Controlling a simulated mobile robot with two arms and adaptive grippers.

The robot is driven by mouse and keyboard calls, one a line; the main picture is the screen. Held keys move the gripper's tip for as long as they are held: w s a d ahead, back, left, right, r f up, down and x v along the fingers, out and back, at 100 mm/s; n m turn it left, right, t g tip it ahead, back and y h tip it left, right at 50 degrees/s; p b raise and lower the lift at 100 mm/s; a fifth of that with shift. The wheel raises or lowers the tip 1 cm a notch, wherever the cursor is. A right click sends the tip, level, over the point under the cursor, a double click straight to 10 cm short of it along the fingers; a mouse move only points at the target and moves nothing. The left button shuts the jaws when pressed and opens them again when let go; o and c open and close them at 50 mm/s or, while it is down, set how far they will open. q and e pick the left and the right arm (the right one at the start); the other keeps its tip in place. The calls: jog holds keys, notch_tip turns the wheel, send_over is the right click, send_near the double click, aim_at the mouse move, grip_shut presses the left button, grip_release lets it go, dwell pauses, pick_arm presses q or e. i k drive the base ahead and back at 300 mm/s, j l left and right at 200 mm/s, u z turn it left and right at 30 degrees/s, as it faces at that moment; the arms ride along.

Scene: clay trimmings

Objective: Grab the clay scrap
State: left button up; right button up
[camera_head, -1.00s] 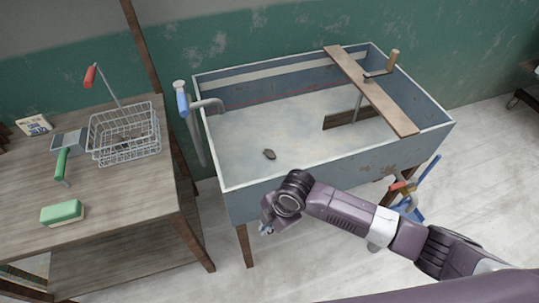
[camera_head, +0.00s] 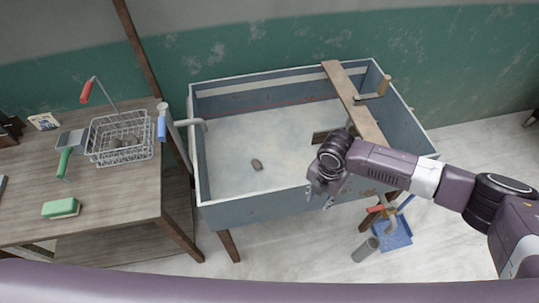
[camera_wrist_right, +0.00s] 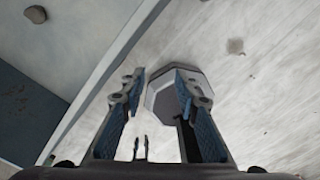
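The clay scrap (camera_head: 257,164) is a small grey-brown lump on the pale floor of the blue-grey trough (camera_head: 225,214), towards its front left. It also shows at the top left of the right wrist view (camera_wrist_right: 36,14). My right gripper (camera_head: 320,199) hangs at the trough's front wall, to the right of the scrap and apart from it. In the right wrist view its two fingers (camera_wrist_right: 158,90) are spread with nothing between them, over the floor outside the trough. My left gripper is not in view.
A wooden table (camera_head: 110,215) at left holds a wire basket (camera_head: 122,155) with lumps, a green-handled scraper (camera_head: 64,161) and a green sponge (camera_head: 61,208). A plank (camera_head: 354,104) crosses the trough's right side. A tap (camera_head: 197,124) stands at its left. A grey cylinder (camera_head: 366,249) stands on the floor.

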aim_at(256, 164)
jog(key=i+l+u, duration=0.35)
jog(key=l+u, duration=0.15)
jog(key=i+l+u, duration=0.15)
jog(key=u, duration=0.25)
jog(key=i+l+u, duration=0.1)
jog(key=l+u, duration=0.25)
jog(key=i+l+u, duration=0.1)
jog(key=l+u, duration=0.3)
